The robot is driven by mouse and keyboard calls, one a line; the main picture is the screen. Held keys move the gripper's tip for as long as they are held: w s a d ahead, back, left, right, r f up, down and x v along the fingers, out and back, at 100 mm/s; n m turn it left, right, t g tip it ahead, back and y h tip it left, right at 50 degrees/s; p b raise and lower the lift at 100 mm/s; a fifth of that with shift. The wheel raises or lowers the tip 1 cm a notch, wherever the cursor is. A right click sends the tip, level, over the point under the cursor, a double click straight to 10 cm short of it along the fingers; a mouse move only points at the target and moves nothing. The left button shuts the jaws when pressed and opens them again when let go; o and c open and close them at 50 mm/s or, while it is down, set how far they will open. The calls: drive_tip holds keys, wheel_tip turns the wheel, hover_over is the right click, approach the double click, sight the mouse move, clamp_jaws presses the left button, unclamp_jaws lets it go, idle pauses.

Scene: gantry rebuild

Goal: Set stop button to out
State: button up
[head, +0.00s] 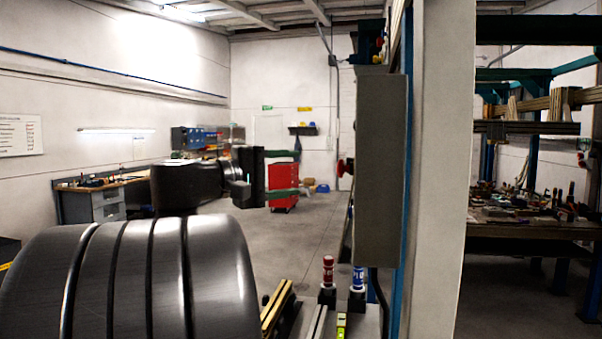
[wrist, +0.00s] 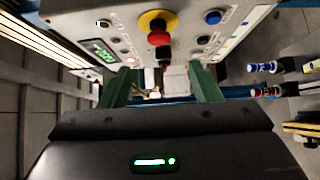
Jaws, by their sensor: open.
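The stop button is a red mushroom head (wrist: 159,38) on a yellow collar (wrist: 150,20), on the panel of a grey control box (wrist: 75,15). In the head view the red button (head: 345,167) sticks out from the left side of the tall grey box (head: 381,170). Whether it is pressed in or out I cannot tell. My gripper (head: 300,172) is open and empty, with its green fingers pointing at the panel from the left and a gap left before the button. In the wrist view my gripper (wrist: 160,82) shows its two fingers apart, below the button in the picture.
A green-lit display (wrist: 101,49), a blue button (wrist: 213,17) and several small controls surround the stop button. A red bottle (head: 328,270) and a blue one (head: 357,279) stand below the box. A red tool cabinet (head: 283,184) and a workbench (head: 105,190) are farther back.

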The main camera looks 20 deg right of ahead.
sight(341, 168)
drive_tip(key=p+x, duration=0.1)
drive_tip(key=x, duration=0.6)
drive_tip(key=p+x, duration=0.2)
drive_tip(key=x, duration=0.4)
drive_tip(key=shift+s+d+r+p, duration=0.1)
drive_tip(key=shift+s+d+p, duration=0.05)
drive_tip(key=shift+d+p, duration=0.2)
